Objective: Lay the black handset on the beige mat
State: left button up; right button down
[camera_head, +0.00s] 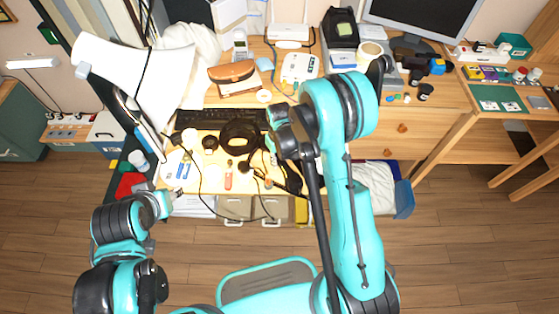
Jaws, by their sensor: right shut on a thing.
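My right gripper (272,150) is over the front middle of the wooden desk, largely hidden by its own wrist and arm. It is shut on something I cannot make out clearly. A dark, elongated thing (292,180), possibly the black handset, shows beside and below the wrist, partly covered by my arm. Black cords run around it. I cannot single out the beige mat; a pale sheet (176,172) lies at the desk's front left. My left gripper (176,194) is low at the desk's front left corner; its fingers are too small to read.
A black ring-shaped thing (238,137), a black keyboard (215,117) and an orange-handled tool (228,178) crowd the desk. A brown case (233,76) and a pale desk phone (299,67) stand behind. A large white lampshade (140,75) is at left. The right desktop (430,97) has bare wood.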

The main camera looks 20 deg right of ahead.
jog(key=shift+f, duration=0.15)
jog(key=c, duration=1.2)
grip_release()
